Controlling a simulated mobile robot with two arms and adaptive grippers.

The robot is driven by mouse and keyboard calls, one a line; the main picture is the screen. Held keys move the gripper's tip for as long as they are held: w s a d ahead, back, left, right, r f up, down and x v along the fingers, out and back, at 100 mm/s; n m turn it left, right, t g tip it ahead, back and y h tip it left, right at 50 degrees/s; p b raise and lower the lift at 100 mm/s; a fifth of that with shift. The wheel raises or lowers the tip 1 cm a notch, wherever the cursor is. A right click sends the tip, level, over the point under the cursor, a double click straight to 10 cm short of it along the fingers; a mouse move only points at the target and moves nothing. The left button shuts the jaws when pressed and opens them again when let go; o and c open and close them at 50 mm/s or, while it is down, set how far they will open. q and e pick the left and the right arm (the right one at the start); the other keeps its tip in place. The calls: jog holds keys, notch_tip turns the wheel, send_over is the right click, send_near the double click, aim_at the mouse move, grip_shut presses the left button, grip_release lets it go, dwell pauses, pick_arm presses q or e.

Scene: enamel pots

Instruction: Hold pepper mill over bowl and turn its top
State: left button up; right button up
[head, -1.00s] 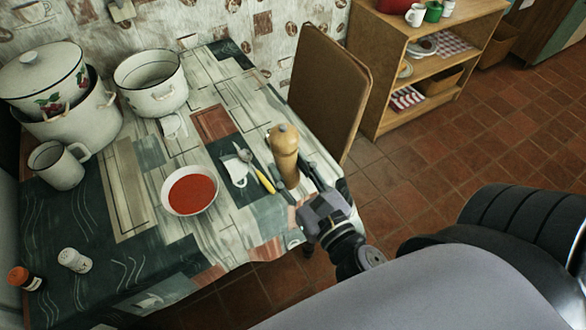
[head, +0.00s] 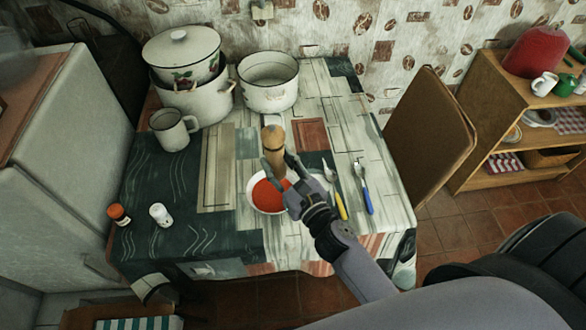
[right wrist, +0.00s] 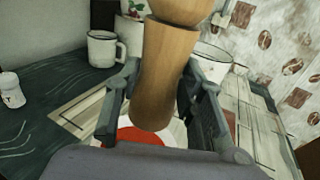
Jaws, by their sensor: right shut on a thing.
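The wooden pepper mill (head: 274,140) is upright in the head view, in front of the bowl's far side. My right gripper (head: 277,168) is shut on its body. In the right wrist view the mill (right wrist: 165,70) stands between the two grey fingers, slightly tilted, its top cut off by the upper edge. The white bowl (head: 251,200) with red soup sits on the table below; part of it is hidden by the mill and gripper. In the right wrist view the bowl (right wrist: 178,133) shows behind the mill's lower end. My left gripper is not in view.
A yellow-handled utensil (head: 341,205) and a blue-handled fork (head: 367,200) lie right of the bowl. A mug (head: 173,131), stacked pots (head: 195,104) and an open pot (head: 268,95) stand at the back left.

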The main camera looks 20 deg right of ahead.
aim_at(279, 180)
jog(key=shift+w+a+y, duration=0.3)
jog(key=shift+w+a, duration=0.2)
jog(key=shift+w, duration=0.15)
notch_tip(279, 180, down, 6)
jog(key=b, duration=0.5)
jog(key=shift+r, duration=0.25)
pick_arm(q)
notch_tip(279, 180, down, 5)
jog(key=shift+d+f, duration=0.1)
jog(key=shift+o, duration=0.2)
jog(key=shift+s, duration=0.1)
